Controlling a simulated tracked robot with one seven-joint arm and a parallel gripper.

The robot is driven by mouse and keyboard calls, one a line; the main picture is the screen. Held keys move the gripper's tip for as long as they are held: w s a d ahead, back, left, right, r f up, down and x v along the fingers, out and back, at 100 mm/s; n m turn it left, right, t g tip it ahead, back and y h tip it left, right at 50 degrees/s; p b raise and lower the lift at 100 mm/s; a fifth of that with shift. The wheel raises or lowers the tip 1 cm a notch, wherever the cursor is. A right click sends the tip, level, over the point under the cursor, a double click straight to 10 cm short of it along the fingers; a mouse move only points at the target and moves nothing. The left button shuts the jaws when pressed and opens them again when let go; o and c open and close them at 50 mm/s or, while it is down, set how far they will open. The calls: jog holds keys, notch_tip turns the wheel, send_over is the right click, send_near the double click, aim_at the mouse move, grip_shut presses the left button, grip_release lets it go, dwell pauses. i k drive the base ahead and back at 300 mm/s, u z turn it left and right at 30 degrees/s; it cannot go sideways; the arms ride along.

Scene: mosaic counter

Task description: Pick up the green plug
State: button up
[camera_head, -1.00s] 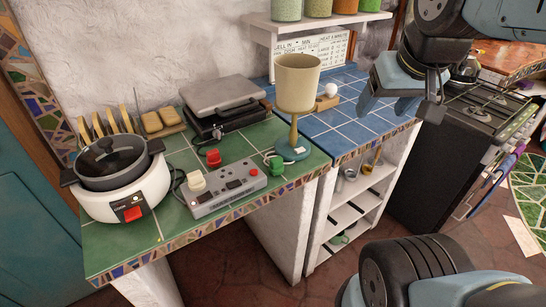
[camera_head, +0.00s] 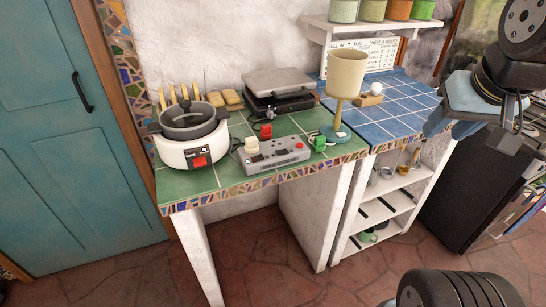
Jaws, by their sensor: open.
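The green plug (camera_head: 319,143) is a small green block at the right end of a grey power strip (camera_head: 277,153), in front of the lamp's base. A cable shows by it; I cannot tell whether it sits in a socket. A cream plug (camera_head: 252,144) is at the strip's left end, and a red plug (camera_head: 266,131) is just behind the strip. My gripper (camera_head: 447,128) is at the right, open and empty, over the right edge of the blue-tiled counter, well apart from the green plug.
A lamp (camera_head: 344,85) with a cream shade stands close behind the green plug. A white cooker (camera_head: 195,146) is at the left, and a grey press (camera_head: 280,88) is at the back. A wooden block (camera_head: 369,100) lies on the blue tiles (camera_head: 398,115), which are otherwise mostly clear.

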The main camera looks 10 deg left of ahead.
aim_at(319, 144)
jog(key=u, duration=0.85)
jog(key=i, duration=0.6)
jog(key=u, duration=0.1)
